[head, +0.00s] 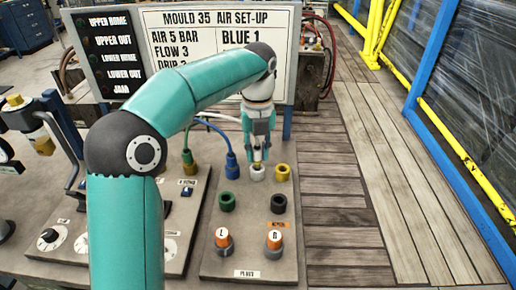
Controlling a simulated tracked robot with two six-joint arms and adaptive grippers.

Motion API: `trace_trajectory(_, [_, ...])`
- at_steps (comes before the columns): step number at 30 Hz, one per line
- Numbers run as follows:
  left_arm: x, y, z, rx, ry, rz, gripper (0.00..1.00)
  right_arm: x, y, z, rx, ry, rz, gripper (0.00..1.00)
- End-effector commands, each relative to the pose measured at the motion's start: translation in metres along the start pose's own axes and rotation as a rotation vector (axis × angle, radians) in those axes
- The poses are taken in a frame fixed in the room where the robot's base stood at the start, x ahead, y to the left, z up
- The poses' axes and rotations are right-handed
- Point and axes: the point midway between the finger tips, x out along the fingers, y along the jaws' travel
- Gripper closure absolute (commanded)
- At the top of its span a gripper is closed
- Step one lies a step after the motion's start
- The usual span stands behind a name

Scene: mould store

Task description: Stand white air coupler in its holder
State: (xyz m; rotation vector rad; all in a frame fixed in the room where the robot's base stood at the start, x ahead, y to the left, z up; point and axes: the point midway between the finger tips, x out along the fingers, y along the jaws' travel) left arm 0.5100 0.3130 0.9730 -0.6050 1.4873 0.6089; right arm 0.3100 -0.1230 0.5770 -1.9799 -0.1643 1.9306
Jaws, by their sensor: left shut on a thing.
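My left gripper (257,158) points down at the back of the grey panel. It is shut on the white air coupler, which is mostly hidden between the fingers. A white hose (217,116) runs in from the left towards the gripper. The white holder (257,174), a short round socket, is directly below the fingertips. I cannot tell how far the coupler sits in it. My right gripper is not in view.
A blue coupler (231,166) with a blue hose and a yellow-and-green coupler (189,163) stand to the left. Yellow (282,173), green (227,202) and black (279,204) sockets surround the white one. Orange-topped L (222,239) and R (274,241) knobs are in front.

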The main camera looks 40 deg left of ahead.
Motion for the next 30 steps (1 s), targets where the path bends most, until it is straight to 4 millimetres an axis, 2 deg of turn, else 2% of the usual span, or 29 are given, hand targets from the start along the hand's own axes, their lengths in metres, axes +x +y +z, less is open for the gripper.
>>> trace_trajectory(30, [0.0003,0.0001,0.0007,-0.001,-0.001,0.000,1.00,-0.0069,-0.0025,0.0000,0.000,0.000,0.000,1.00])
